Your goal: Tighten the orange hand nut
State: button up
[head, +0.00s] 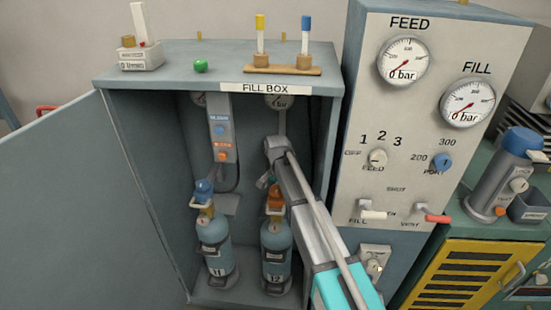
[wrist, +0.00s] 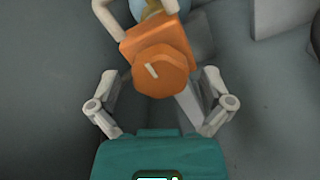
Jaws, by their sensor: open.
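The orange hand nut (wrist: 163,72) is in the middle of the wrist view, an eight-sided knob with a pale mark on its face, on an orange block (wrist: 140,38). In the head view, the orange hand nut (head: 275,190) sits on top of the right cylinder (head: 276,250), labelled 12, inside the fill box. My gripper (wrist: 160,92) is open, with one finger on each side of the nut. In the head view my arm comes in from the lower right and hides part of the area beside the nut.
The left cylinder (head: 214,250), labelled 11, has a blue knob and stands beside the right one. A grey control box (head: 221,130) hangs at the back. The open door (head: 70,200) is at the left. The gauge panel (head: 430,130) stands right of the box.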

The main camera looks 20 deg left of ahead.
aim_at(276, 189)
jog(key=m, duration=0.5)
jog(key=shift+a, duration=0.1)
notch_tip(276, 189, up, 14)
jog(key=p, duration=1.4)
jog(key=shift+f, duration=0.1)
dwell(0.4)
